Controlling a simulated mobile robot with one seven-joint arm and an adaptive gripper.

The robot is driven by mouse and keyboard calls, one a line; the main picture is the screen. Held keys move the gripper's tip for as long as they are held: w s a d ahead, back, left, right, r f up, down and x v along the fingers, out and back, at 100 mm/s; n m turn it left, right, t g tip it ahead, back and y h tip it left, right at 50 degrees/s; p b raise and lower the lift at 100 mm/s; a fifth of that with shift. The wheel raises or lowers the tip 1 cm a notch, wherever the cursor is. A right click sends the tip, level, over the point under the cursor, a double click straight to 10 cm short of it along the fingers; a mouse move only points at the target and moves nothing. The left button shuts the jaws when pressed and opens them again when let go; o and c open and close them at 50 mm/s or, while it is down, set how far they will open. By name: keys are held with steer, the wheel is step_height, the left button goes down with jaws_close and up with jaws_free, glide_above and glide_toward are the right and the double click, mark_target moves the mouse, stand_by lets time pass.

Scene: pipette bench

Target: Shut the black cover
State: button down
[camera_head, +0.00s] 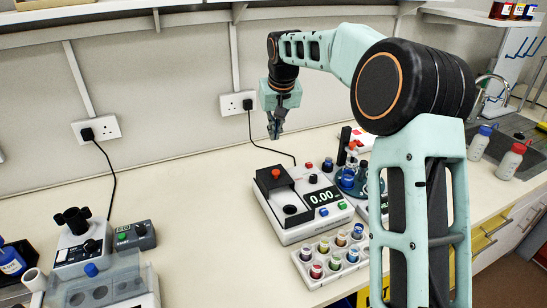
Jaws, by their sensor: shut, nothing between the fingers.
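The white device (284,236) with a 0.00 display stands on the bench in the middle of the view. Its black cover (265,186), with an orange-red knob (276,173) on top, sits at the back left of the device. In front of the cover a dark recess with a round black well (291,209) shows uncovered. My gripper (273,134) is shut and empty, pointing down. In the picture it is above the cover, apart from it and touching nothing.
A white rack (305,267) of several coloured vials stands in front of the device. A black cable runs from a wall socket (236,105) behind the device.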

steer(key=p, duration=0.2)
glide_above(272, 168)
steer(key=f, duration=0.9)
steer(key=shift+w+f, duration=0.25)
steer(key=shift+w, duration=0.1)
steer(key=s, duration=0.2)
steer(key=shift+s+d, duration=0.3)
steer(key=shift+s, duration=0.05)
steer(key=shift+s+d+f, duration=0.15)
steer(key=shift+s+f, duration=0.1)
steer(key=shift+s, duration=0.3)
